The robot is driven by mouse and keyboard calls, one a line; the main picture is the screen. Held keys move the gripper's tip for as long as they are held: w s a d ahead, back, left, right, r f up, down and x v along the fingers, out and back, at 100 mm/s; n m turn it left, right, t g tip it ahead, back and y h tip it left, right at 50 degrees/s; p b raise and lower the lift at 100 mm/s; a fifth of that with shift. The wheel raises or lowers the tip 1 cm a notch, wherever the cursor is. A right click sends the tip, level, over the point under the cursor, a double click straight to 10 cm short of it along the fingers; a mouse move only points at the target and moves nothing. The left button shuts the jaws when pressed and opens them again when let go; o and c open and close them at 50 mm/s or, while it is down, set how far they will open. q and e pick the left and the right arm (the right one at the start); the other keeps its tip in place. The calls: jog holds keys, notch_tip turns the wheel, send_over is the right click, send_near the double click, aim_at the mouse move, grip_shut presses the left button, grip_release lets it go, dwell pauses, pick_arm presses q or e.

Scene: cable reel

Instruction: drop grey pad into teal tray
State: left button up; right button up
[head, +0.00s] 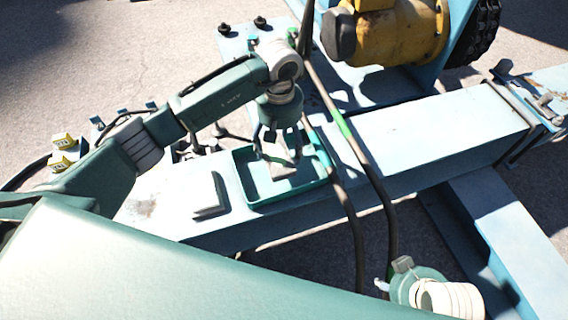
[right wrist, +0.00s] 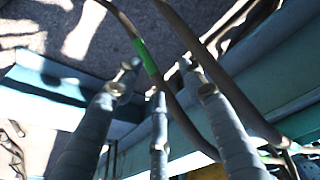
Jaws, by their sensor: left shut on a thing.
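The teal tray (head: 241,178) lies on the pale blue beam in the head view. My left gripper (head: 279,154) points down over the tray's inside and is shut on a grey pad (head: 283,171). The pad is within the tray's outline, and I cannot tell whether it touches the tray floor. A second grey pad (head: 208,194) lies on the beam just left of the tray. My right gripper (right wrist: 160,80) shows in the right wrist view with its fingers spread and nothing between them; in the head view only its wrist shows at the lower right.
Dark cables (head: 343,190) with green bands run past the tray's right side. A yellow motor (head: 405,30) stands at the back. Small yellow-marked blocks (head: 64,150) sit at the left. The beam (head: 440,130) is clear right of the cables.

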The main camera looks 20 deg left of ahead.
pick_arm(q)
jog(key=shift+f, duration=0.2)
pick_arm(e)
jog(key=shift+s+r, duration=0.15)
jog(key=shift+r, duration=0.35)
pick_arm(q)
jog(key=o, duration=1.3)
jog(key=shift+o, duration=0.2)
notch_tip(320, 180, up, 12)
